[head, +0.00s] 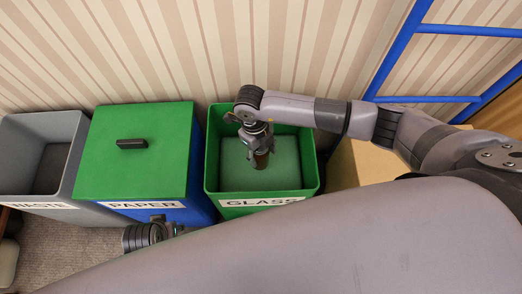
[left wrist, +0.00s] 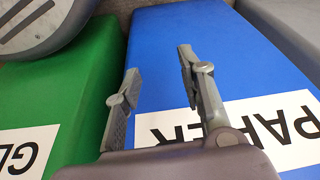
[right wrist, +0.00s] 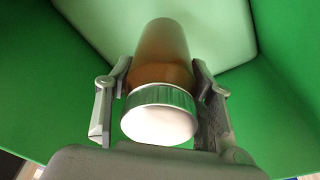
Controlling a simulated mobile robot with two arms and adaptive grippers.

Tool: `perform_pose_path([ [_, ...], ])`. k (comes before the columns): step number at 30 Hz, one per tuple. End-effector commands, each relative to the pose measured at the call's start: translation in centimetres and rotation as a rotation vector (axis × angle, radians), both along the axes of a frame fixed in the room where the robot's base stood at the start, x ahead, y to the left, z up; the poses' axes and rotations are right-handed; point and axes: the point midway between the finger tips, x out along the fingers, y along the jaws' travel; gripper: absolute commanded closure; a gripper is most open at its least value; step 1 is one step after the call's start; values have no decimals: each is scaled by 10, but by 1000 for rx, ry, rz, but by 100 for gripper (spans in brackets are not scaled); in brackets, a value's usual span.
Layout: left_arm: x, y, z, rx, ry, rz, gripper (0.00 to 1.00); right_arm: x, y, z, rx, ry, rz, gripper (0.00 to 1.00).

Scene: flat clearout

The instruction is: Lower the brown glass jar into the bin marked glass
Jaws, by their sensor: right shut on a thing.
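The brown glass jar (right wrist: 161,58) has a silver-rimmed lid with a white top and sits between the fingers of my right gripper (right wrist: 160,95). In the head view the jar (head: 261,160) hangs below my right gripper (head: 259,146), over the opening of the green bin (head: 312,172) marked GLASS. My right gripper is shut on the jar, within the bin's outline. The bin's pale green bottom shows beyond the jar; I cannot tell whether they touch. My left gripper (left wrist: 155,90) is open and empty in front of the blue PAPER bin (left wrist: 165,60).
The PAPER bin has a green lid (head: 165,165) with a black handle. A grey WASTE bin (head: 75,125) stands open at the left. A blue ladder-like frame (head: 405,48) leans at the right, near a cardboard-coloured box (head: 355,168). A striped wall is behind.

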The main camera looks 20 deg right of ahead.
Motion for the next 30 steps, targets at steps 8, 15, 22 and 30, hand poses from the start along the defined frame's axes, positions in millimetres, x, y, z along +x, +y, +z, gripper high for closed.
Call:
perform_pose_path([
  [8, -1, 0, 4, 0, -1, 0, 64, 0, 0, -1, 0, -1, 0, 88],
  [15, -2, 1, 6, 1, 4, 1, 64, 0, 0, -3, 0, -1, 0, 88],
  [22, -1, 0, 10, 0, -2, 1, 64, 0, 0, -4, 0, -1, 0, 88],
  [30, -1, 1, 13, 0, 0, 2, 64, 0, 0, -6, 0, -1, 0, 88],
])
